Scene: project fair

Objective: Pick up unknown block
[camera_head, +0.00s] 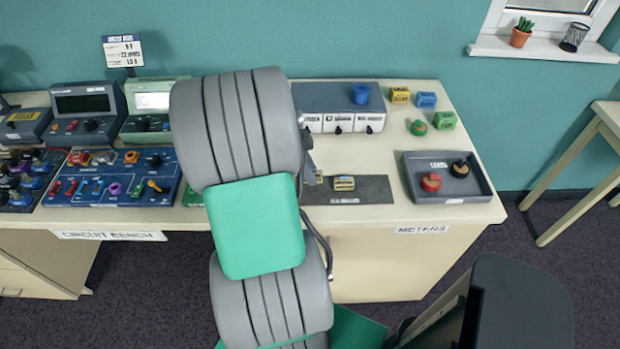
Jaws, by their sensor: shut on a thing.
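My gripper (316,174) is over the bench, at the left part of a dark mat (375,190). My own arm hides most of it, and only a small grey part shows at the arm's right side. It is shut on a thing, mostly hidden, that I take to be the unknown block. A small tan-yellow block (343,183) shows on the mat just right of the gripper. I cannot tell whether the two touch.
A grey tray (409,180) holds a red piece (431,182) and a black piece (460,168). Yellow (400,95), blue (425,100) and green (445,120) blocks stand at the back right. A drawer unit (340,122) stands behind the mat. A dark chair (520,305) is in front.

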